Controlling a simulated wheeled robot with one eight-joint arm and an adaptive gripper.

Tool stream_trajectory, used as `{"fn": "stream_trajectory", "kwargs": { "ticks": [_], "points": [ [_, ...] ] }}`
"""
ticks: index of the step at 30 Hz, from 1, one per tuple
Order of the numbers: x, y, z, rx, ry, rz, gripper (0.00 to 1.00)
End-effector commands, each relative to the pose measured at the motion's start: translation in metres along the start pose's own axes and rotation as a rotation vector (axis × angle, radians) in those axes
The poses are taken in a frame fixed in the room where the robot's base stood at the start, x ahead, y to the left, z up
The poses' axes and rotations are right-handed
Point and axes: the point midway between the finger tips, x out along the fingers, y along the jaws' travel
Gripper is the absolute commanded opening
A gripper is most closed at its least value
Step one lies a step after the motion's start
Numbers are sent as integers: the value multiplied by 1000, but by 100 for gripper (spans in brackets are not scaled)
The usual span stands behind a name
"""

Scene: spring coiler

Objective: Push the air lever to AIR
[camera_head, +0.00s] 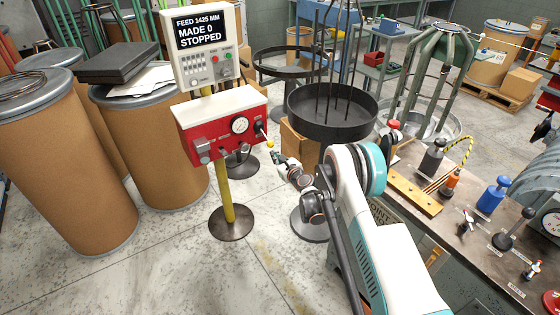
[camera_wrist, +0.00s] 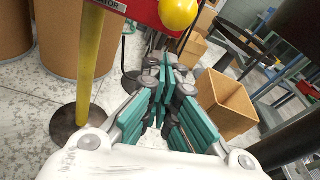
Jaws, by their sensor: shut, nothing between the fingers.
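The air lever (camera_head: 261,132) is at the right end of the red control box (camera_head: 217,148). It is a dark lever that slants down to the right and ends in a yellow knob (camera_head: 270,143). The knob is large at the top of the wrist view (camera_wrist: 178,12). My gripper (camera_head: 277,157) is just below and to the right of the knob, shut and empty. Its teal fingers meet in the wrist view (camera_wrist: 167,62), below the knob in the picture, with a small gap showing. The AIR mark cannot be read.
The box is on a yellow post (camera_head: 228,195) under a grey display panel (camera_head: 208,45) reading STOPPED. Brown drums (camera_head: 165,150) stand at left. A black round tray (camera_head: 333,131) is behind my gripper, with an open carton (camera_wrist: 228,105) below. A workbench (camera_head: 470,255) is at right.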

Motion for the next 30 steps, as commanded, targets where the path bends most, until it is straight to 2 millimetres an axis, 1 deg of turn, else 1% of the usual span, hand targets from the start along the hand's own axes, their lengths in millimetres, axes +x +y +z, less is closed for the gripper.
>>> {"fn": "stream_trajectory", "kwargs": {
  "ticks": [1, 6, 9, 22, 30],
  "points": [
    [2, 4, 5, -1, 0, 2, 0],
    [0, 5, 19, 1, 0, 1, 0],
    [0, 5, 23, 1, 0, 0, 0],
    [-1, 4, 24, 0, 6, 1, 0],
    [-11, -8, 26, -5, 74, 13, 0]
  ]
}}
